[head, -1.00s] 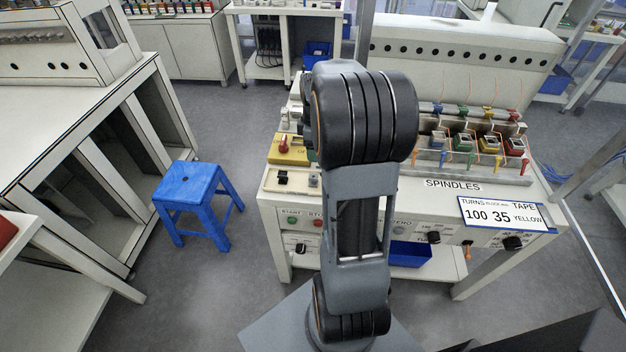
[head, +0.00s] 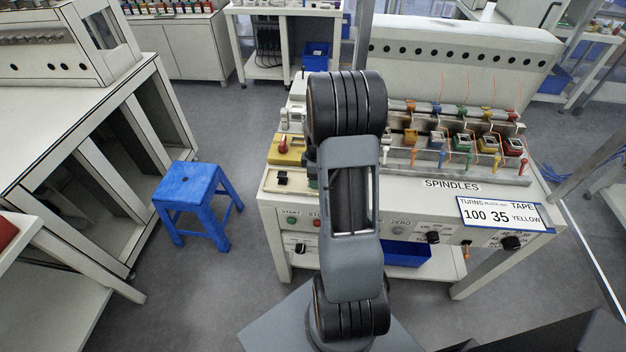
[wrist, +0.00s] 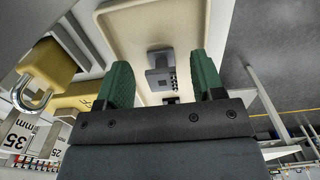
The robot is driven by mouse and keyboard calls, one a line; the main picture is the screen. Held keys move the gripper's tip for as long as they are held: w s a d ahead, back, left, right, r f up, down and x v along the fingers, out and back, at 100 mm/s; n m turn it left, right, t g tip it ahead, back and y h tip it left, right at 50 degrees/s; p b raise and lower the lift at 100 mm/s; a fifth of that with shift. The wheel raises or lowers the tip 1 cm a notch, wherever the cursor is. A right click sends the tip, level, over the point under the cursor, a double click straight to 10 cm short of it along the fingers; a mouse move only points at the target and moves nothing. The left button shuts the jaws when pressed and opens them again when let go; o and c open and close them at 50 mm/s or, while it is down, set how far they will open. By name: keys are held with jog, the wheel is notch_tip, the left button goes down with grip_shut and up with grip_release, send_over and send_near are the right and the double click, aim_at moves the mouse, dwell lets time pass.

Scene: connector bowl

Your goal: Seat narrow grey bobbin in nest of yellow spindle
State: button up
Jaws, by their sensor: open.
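In the wrist view my gripper (wrist: 163,70) has its two green fingers apart and nothing between them. A grey bobbin (wrist: 158,78) with square ends lies in a cream tray (wrist: 128,28), beyond and between the fingertips; I cannot tell its exact height gap. A darker piece (wrist: 171,100) shows just below it, partly hidden by my gripper. In the head view the yellow spindle (head: 488,143) stands in the front row, between green and red, with a yellow lever (head: 497,160) before it. My arm hides the grey bobbin and most of my gripper there.
The winding machine carries a rail of coloured parts behind the spindles (head: 461,111). A blue stool (head: 190,190) stands left on open floor.

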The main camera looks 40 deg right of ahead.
jog(key=shift+f, duration=0.8)
jog(key=c, duration=1)
jog(key=shift+r, duration=0.1)
